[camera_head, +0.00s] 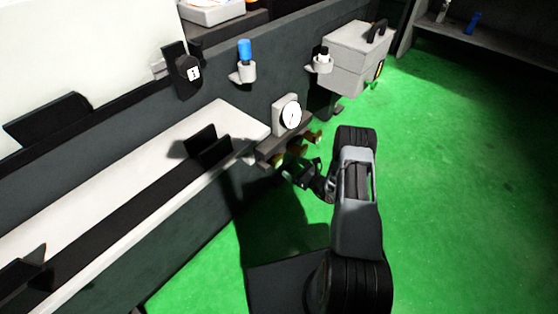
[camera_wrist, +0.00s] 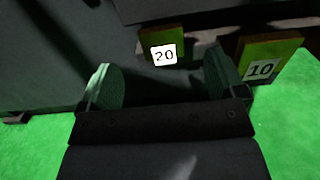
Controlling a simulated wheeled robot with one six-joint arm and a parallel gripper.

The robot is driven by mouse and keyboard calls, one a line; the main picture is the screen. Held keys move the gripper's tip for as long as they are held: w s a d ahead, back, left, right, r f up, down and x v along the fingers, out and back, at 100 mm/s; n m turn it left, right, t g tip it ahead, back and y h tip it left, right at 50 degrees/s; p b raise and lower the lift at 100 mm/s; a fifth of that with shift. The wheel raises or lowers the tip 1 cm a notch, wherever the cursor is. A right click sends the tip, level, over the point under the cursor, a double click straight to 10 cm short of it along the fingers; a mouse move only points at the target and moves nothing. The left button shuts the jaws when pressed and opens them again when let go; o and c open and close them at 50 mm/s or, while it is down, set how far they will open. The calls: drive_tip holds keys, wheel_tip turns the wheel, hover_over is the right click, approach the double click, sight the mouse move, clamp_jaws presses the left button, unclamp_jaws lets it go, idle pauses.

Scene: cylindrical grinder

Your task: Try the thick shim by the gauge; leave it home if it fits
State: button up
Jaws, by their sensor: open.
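A yellow-green shim labelled 20 (camera_wrist: 163,53) shows in the wrist view, ahead of my gripper (camera_wrist: 160,78) and between its two fingers in the picture. A similar shim labelled 10 (camera_wrist: 262,68) stands right of the right finger. My gripper is open, with nothing visibly held; I cannot tell whether a finger touches a shim. In the head view, my gripper (camera_head: 302,170) is low beside the machine front, just below a small ledge. The white-faced dial gauge (camera_head: 291,116) sits above that ledge. Small yellowish shims (camera_head: 314,137) show at the ledge, partly hidden.
The machine's long white table (camera_head: 150,165) with black brackets (camera_head: 207,145) lies to the left. A grey box (camera_head: 355,60) stands behind. Green floor to the right is clear.

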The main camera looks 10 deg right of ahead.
sight(279, 158)
drive_tip(key=b+x, duration=0.2)
drive_tip(key=x, duration=0.6)
drive_tip(key=shift+w+a, duration=0.1)
drive_tip(key=shift+c, duration=0.3)
